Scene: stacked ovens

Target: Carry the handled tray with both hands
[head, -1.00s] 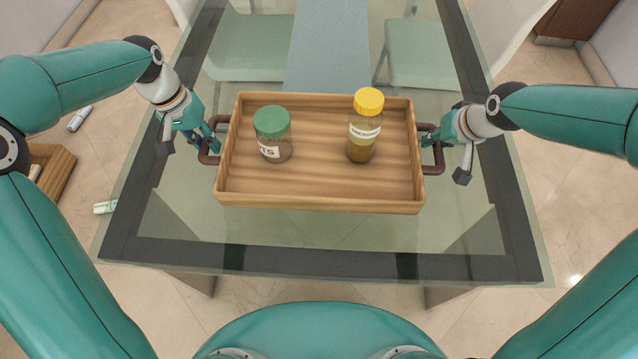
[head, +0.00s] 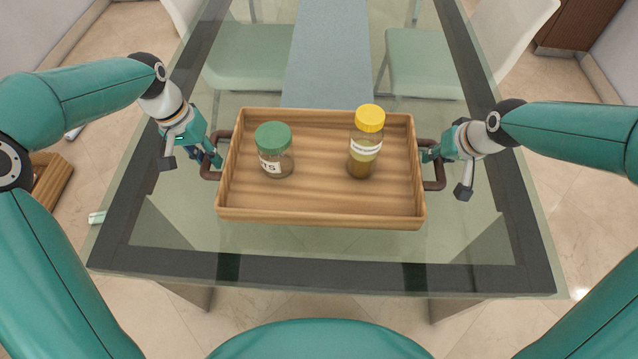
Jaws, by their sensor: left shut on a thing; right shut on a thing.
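The wooden handled tray (head: 320,215) is in the middle of the head view, over the glass table. A jar with a green lid (head: 274,150) stands in its left part, and a bottle with a yellow cap (head: 366,142) stands upright in its right part. My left gripper (head: 212,158) is shut on the tray's dark left handle. My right gripper (head: 428,157) is shut on the dark right handle. The fingertips are partly hidden by the handles. I cannot tell for sure whether the tray's underside touches the table.
The glass table (head: 320,245) has a dark border and a grey runner (head: 332,50) toward the back. Pale chairs (head: 425,65) stand at its far sides. A wooden box (head: 50,180) lies at the far left below. The table's front strip is clear.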

